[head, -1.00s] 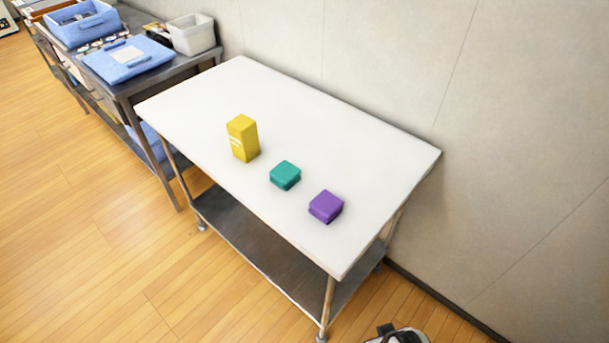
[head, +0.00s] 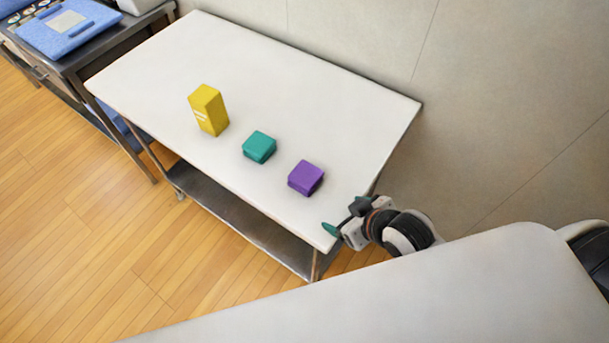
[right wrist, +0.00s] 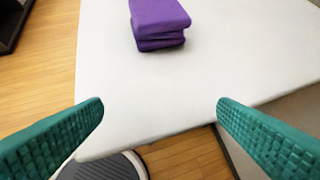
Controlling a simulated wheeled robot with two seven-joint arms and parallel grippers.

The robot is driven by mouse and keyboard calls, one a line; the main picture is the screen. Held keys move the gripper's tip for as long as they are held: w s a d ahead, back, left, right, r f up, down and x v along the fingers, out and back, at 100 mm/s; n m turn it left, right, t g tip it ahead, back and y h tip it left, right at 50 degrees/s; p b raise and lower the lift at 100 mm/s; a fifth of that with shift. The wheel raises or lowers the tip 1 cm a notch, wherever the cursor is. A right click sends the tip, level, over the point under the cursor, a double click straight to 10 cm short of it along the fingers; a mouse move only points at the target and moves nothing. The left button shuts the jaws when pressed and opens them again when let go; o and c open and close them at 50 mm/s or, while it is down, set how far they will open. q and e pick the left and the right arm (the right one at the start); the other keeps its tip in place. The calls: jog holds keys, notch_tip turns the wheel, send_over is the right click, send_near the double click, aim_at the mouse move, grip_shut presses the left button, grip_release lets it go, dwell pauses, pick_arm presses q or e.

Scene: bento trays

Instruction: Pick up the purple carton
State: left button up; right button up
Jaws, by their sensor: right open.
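The purple carton (head: 306,178) is a small squat block standing on the white table near its right front end. It also shows at the top of the right wrist view (right wrist: 159,22), ahead of the fingers and apart from them. My right gripper (head: 345,217) is at the table's near right corner, to the lower right of the carton. Its green-padded fingers (right wrist: 160,118) are spread wide in the right wrist view with nothing between them. My left gripper is not in view.
The white table (head: 255,65) also bears a teal carton (head: 259,147) and a tall yellow carton (head: 208,110), in a row to the left of the purple one. A wall (head: 350,35) runs along the table's back side. A metal side table with a blue tray (head: 68,28) stands at upper left.

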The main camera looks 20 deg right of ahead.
aim_at(300, 173)
jog(key=w+t+y, duration=0.1)
jog(key=w+r+n+t+y, duration=0.1)
jog(key=w, duration=0.1)
jog(key=w+y, duration=0.1)
jog(key=shift+w+a+r+n+t+y, duration=0.2)
jog(key=shift+w+r+n+t+y, duration=0.15)
jog(key=shift+r+n+t+y, duration=0.05)
jog(key=shift+w+d+r+t+y, duration=0.15)
jog(key=shift+w+r+t+y, duration=0.15)
jog(key=shift+r+y, duration=0.15)
jog(key=shift+w+a, duration=0.2)
jog(key=shift+w, duration=0.1)
jog(key=p+x, duration=0.1)
jog(key=x, duration=0.4)
jog(key=shift+w+a, duration=0.1)
jog(key=shift+w, duration=0.05)
jog(key=shift+f+p+x, duration=0.2)
jog(key=shift+p+x, duration=0.45)
jog(key=shift+x, duration=2.4)
jog(key=shift+s, duration=0.25)
jog(key=c, duration=1.1)
